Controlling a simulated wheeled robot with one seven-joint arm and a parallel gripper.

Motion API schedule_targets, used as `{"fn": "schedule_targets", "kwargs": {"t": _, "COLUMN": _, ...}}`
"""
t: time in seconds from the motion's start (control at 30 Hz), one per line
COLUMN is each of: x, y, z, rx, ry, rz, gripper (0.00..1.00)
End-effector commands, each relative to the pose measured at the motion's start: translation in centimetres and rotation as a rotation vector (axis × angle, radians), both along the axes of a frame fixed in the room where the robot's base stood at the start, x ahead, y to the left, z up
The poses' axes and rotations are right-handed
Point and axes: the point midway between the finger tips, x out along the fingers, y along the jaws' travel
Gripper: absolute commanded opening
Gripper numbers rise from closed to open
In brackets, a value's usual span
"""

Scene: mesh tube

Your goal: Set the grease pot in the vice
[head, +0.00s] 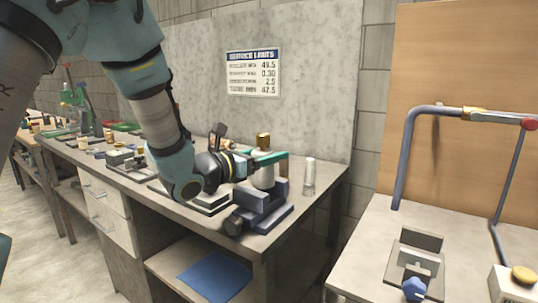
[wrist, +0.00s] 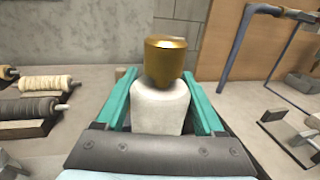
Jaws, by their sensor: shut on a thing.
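The grease pot, a white bottle with a brass-coloured cap (head: 263,141), is held by my gripper (head: 268,160). In the wrist view the pot (wrist: 160,105) stands upright between the two teal fingers, which are shut on it. In the head view a dark blue-grey vice (head: 270,212) sits at the near right end of the long bench. The pot shows just behind and above the vice's jaws, which hide its lower part. I cannot tell whether the pot touches the vice.
A clear cylinder (head: 309,176) stands right of the vice. The wrist view shows several wound spools (wrist: 35,107) at left. A separate bench at right carries a bent pipe frame (head: 408,150) and a small clamp fixture (head: 415,262). A blue sheet (head: 214,278) lies on the lower shelf.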

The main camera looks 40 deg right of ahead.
Motion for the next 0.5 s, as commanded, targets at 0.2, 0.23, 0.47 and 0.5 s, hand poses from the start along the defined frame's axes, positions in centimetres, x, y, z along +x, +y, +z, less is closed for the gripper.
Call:
{"fn": "schedule_targets", "kwargs": {"t": 0.2, "x": 0.01, "y": -0.01, "z": -0.18, "rx": -0.002, "ry": -0.001, "rz": 0.0, "gripper": 0.0}}
{"fn": "schedule_targets", "kwargs": {"t": 0.23, "x": 0.01, "y": -0.01, "z": -0.21, "rx": -0.002, "ry": -0.001, "rz": 0.0, "gripper": 0.0}}
{"fn": "schedule_targets", "kwargs": {"t": 0.47, "x": 0.01, "y": -0.01, "z": -0.43, "rx": -0.002, "ry": -0.001, "rz": 0.0, "gripper": 0.0}}
{"fn": "schedule_targets", "kwargs": {"t": 0.5, "x": 0.01, "y": -0.01, "z": -0.47, "rx": -0.002, "ry": -0.001, "rz": 0.0, "gripper": 0.0}}
